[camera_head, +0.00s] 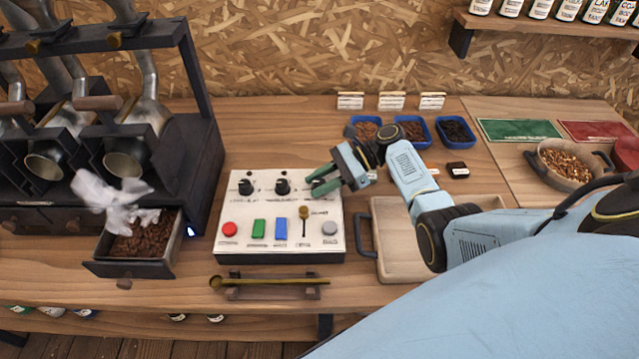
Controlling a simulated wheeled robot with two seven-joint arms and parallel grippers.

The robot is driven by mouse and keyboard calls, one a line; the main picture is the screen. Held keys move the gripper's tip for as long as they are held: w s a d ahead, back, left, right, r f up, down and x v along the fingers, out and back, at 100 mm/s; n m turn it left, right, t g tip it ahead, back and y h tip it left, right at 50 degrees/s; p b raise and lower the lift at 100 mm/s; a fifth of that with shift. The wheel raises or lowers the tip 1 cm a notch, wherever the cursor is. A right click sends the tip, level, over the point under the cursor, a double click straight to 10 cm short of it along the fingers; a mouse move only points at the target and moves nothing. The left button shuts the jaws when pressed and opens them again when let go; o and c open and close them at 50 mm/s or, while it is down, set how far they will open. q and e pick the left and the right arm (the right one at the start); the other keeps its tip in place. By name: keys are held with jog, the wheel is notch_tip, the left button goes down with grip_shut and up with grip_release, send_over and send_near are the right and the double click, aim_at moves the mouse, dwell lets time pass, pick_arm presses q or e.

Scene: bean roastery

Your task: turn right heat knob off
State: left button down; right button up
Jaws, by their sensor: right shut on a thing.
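The white control panel (265,210) sits on the wooden counter. Two black knobs show along its back row, a left one (246,187) and a middle one (282,186). My right gripper (316,183) reaches in from the right, and its green fingers are closed at the back right corner of the panel. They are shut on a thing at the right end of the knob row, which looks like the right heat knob. The fingers hide that knob, so its pointing direction cannot be seen. My left gripper is not in view.
The panel's front row has a red button (229,229), green and blue switches, a small lever (304,218) and a grey button. A roaster with an open bean drawer (104,268) smokes at left. A wooden tray (388,275) lies under my right arm. A long-handled scoop (268,282) lies in front.

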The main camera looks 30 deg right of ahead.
jog(key=shift+n+g, duration=0.6)
jog(key=shift+g, duration=0.1)
jog(key=shift+f, duration=0.1)
jog(key=o, duration=1)
jog(key=shift+c, duration=0.2)
jog(key=b+v, duration=0.1)
jog(key=v, duration=1.2)
jog(key=shift+d, duration=0.2)
jog(key=shift+s, duration=0.1)
